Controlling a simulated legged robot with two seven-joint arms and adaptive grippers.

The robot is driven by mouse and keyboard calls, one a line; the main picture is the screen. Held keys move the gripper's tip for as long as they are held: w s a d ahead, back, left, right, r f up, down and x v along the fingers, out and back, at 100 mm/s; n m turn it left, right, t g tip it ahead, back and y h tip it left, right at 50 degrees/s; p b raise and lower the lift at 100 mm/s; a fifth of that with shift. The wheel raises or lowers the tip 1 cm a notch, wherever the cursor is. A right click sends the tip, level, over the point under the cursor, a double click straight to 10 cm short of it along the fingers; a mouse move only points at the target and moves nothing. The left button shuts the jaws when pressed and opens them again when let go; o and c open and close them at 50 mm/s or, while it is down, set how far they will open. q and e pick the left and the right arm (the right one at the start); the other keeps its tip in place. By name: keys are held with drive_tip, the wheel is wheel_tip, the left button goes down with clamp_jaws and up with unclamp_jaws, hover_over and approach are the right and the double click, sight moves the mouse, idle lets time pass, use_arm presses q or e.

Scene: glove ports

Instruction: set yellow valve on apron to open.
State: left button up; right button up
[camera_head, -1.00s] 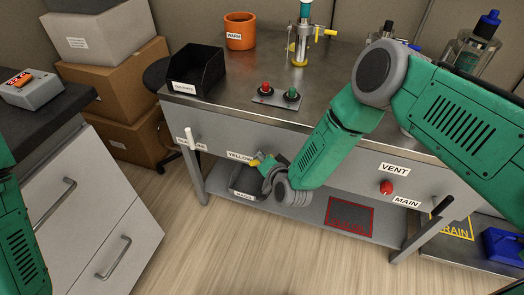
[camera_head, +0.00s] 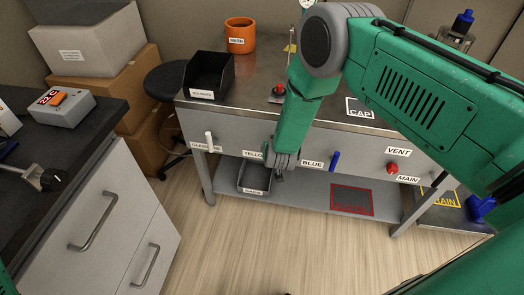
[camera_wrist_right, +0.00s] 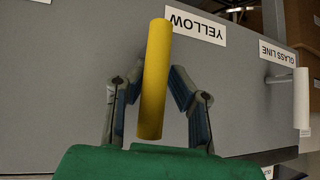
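The yellow valve handle (camera_wrist_right: 154,80) is a straight yellow bar on the grey apron, beside the YELLOW label (camera_wrist_right: 196,25). It stands upright in the right wrist view. My right gripper (camera_wrist_right: 158,90) is open, with one blue-padded finger on each side of the handle; small gaps show between pads and handle. In the head view my right gripper (camera_head: 283,166) is at the apron front and hides the yellow handle and part of its label (camera_head: 252,154). My left gripper is out of view.
A white handle (camera_head: 209,141) is left of my right gripper, a blue handle (camera_head: 334,161) right of it, then the red VENT knob (camera_head: 392,168). A black bin (camera_head: 253,180) sits on the shelf (camera_head: 310,198) below. A dark counter (camera_head: 75,150) stands at left.

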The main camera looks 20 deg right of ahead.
drive_tip(key=shift+o, duration=1.2)
drive_tip(key=shift+d, duration=0.2)
drive_tip(key=shift+s+d+f, duration=0.1)
drive_tip(key=shift+d+f, duration=0.15)
drive_tip(key=shift+d, duration=0.3)
drive_tip(key=shift+a+r, duration=0.2)
drive_tip(key=shift+a, duration=0.45)
drive_tip(key=v, duration=1.2)
drive_tip(key=s+d+f+n+g+y, duration=0.1)
drive_tip(key=s+f+n+g, duration=0.1)
drive_tip(key=s, duration=0.8)
drive_tip(key=s+d+f+n+g+y, duration=0.1)
drive_tip(key=s+d+g, duration=0.1)
drive_tip(key=s, duration=0.9)
drive_tip(key=s+d+f+n+g, duration=0.1)
drive_tip(key=s+g, duration=0.3)
drive_tip(key=s, duration=0.6)
drive_tip(key=shift+s+d+f+n+y, duration=0.15)
drive_tip(key=shift+s+f+n+y, duration=0.2)
drive_tip(key=shift+f+n, duration=0.45)
drive_tip(key=shift+w, duration=0.1)
